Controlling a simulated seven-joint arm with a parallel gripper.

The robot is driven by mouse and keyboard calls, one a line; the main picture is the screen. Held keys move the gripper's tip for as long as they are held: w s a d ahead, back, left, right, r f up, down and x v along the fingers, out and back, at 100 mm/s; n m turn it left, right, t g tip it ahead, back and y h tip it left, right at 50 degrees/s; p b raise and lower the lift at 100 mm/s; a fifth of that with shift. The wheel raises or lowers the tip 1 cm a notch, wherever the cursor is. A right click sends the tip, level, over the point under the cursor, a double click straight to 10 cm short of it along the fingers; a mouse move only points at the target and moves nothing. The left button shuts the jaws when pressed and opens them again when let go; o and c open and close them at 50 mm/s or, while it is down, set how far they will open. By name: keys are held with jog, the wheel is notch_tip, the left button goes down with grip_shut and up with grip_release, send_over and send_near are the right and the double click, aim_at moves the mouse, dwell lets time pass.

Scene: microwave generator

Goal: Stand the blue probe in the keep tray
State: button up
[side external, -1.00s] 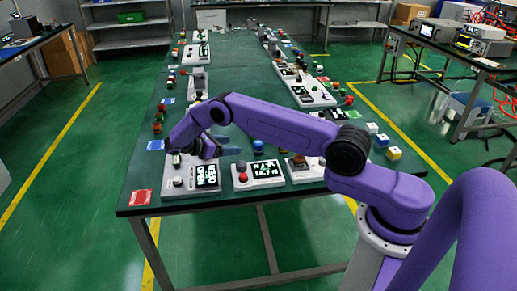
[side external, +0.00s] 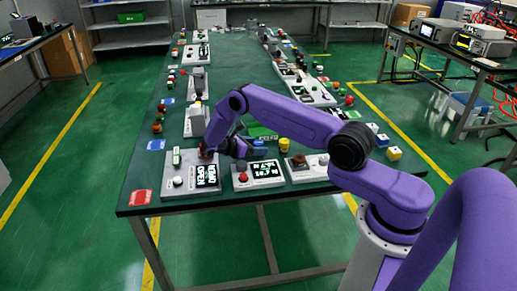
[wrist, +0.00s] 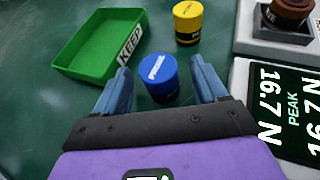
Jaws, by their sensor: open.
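The blue probe (wrist: 157,75) is a short upright cylinder with white lettering on its top, standing on the green table in the wrist view. My gripper (wrist: 160,68) is open, with one blue finger on each side of the probe in the picture. Gaps show on both sides; I cannot tell how far above the table the fingertips are. The keep tray (wrist: 98,42) is a shallow green box labelled KEEP, lying beyond the probe to the left, and looks empty. In the side view my gripper (side external: 252,148) is low behind the middle white device, and its fingers partly blend with the blue probe.
A yellow cylinder (wrist: 187,22) stands beyond the probe, right of the tray. A white device with a force display (wrist: 288,115) lies close on the right, near the right finger. A brown knob (wrist: 290,12) sits on another device. Bare table lies between probe and tray.

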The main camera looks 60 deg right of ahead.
jog(key=shift+s+d+f, duration=0.2)
jog(key=shift+d+f, duration=0.05)
jog(key=shift+d, duration=0.3)
jog(key=shift+c, duration=0.3)
jog(key=shift+r, duration=0.1)
jog(key=c, duration=1.2)
